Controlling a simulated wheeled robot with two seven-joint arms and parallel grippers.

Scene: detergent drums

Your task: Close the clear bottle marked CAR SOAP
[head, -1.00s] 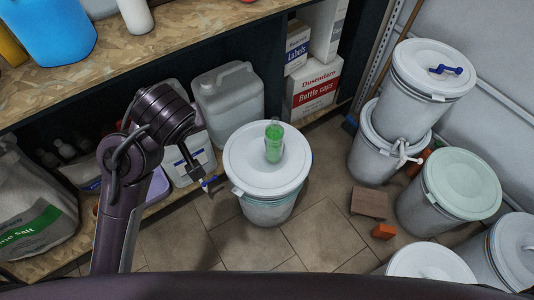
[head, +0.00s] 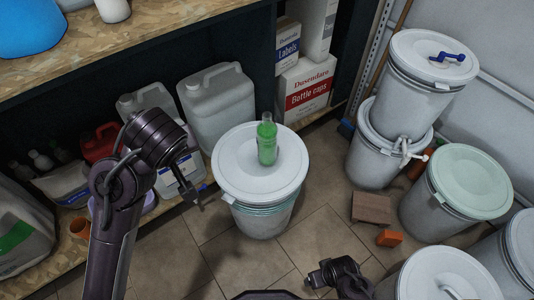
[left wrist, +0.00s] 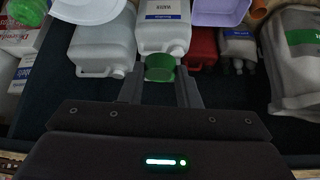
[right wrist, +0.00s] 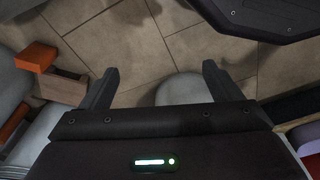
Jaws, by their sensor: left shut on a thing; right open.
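A clear bottle with green liquid (head: 267,144) stands upright on the white lid of a drum (head: 237,180). No cap shows on its top, and its marking cannot be read. My left gripper (head: 197,196) is left of the drum, apart from the bottle. In the left wrist view it is shut on a green cap (left wrist: 160,68), held between the fingertips. My right gripper (head: 316,280) is low in the head view, in front of the drum. In the right wrist view (right wrist: 158,82) it is open and empty above the floor.
A shelf with canisters (head: 220,108) and boxes (head: 307,88) stands behind the drum. Stacked drums (head: 425,85) and a green-lidded drum (head: 468,180) stand at right. A brown block (head: 371,208) and orange block (head: 389,238) lie on the floor. Tiles between are clear.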

